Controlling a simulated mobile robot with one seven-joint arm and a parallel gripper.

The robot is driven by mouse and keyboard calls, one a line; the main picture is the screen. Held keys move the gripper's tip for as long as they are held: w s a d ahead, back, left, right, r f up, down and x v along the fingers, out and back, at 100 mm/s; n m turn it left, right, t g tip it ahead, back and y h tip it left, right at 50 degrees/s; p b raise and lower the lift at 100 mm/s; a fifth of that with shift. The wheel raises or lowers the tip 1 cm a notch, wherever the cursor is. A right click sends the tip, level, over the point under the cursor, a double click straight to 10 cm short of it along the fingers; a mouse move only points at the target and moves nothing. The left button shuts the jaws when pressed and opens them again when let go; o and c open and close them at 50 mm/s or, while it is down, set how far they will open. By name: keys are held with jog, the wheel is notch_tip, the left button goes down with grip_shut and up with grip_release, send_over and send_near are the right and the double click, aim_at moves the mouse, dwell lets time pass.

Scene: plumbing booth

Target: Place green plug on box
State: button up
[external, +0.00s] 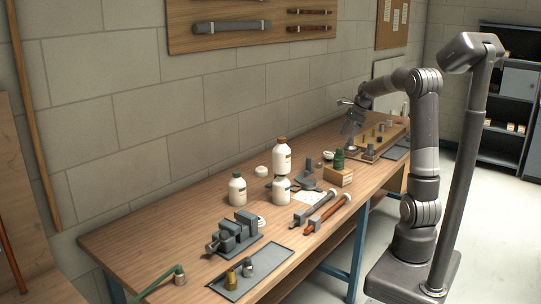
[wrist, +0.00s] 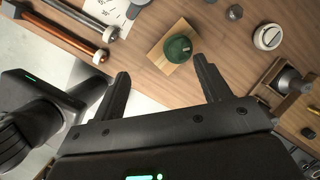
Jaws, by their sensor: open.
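The green plug (external: 339,159) stands upright on top of the small wooden box (external: 338,177), toward the far half of the workbench. In the wrist view the round top of the plug (wrist: 178,49) shows over the tan box (wrist: 184,25), which reaches out on both sides of it. My gripper (wrist: 161,68) is open, its two fingers spread and nothing between them. In the external view my gripper (external: 351,132) is above and beyond the box, apart from the plug. The underside of the plug is hidden.
White bottles (external: 281,190) stand left of the box. A round white-rimmed piece (wrist: 268,37) is nearby. A wooden board with fittings (external: 391,138) lies behind. A vise (external: 235,232) and grey tray (external: 255,271) occupy the near end.

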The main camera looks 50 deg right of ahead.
jog(key=s+a+r+n+h, duration=0.1)
jog(key=s+a+n, duration=0.3)
jog(key=a+n, duration=0.3)
jog(key=s+a+r+n, duration=0.1)
jog(key=s+a+n, duration=0.35)
jog(key=a, duration=0.35)
jog(key=s+a+r+n+h, duration=0.1)
jog(key=s+a+r+n, duration=0.15)
jog(key=a+n, duration=0.5)
jog(key=s+a+f+n+t, duration=0.2)
jog(key=s+a+f+n, duration=0.1)
jog(key=s+a+n, duration=0.2)
jog(key=s+n, duration=0.2)
jog(key=s, duration=0.1)
jog(key=shift+f+n, duration=0.25)
jog(key=shift+n, duration=0.15)
